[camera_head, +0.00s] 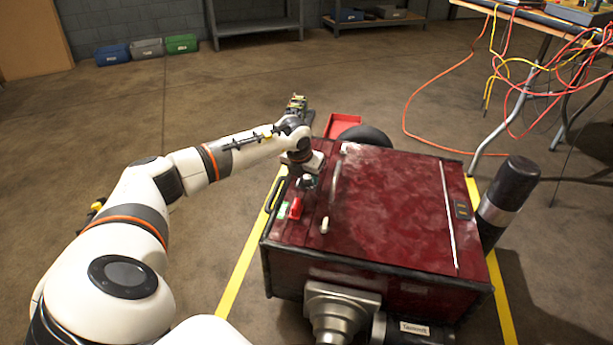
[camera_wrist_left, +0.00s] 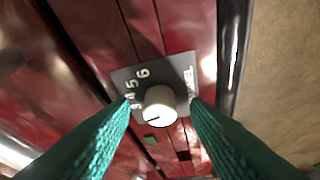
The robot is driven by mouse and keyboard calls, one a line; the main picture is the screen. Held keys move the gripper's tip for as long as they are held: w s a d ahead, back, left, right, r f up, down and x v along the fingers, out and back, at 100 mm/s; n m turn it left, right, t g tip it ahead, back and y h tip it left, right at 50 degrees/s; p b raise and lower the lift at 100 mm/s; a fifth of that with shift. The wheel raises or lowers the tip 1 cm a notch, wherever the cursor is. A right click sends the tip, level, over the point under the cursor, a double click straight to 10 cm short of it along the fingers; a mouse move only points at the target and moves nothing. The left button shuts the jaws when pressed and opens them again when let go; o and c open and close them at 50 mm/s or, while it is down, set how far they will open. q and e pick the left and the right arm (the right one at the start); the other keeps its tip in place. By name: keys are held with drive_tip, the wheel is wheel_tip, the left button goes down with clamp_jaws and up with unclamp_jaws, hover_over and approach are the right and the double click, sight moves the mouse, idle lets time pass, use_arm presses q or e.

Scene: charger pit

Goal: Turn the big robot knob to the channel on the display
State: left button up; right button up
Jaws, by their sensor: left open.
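The big robot is a dark red box-shaped machine (camera_head: 395,205) on the floor. My left gripper (camera_head: 305,170) is over the machine's left edge. In the left wrist view its green fingers (camera_wrist_left: 160,125) are open, one on each side of the knob; contact cannot be told. I cannot read a channel on any display. My right gripper is out of view.
A table with tangled cables (camera_head: 545,65) is at the right.

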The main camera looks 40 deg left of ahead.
use_arm(q)
drive_tip(key=shift+c, duration=0.2)
clamp_jaws()
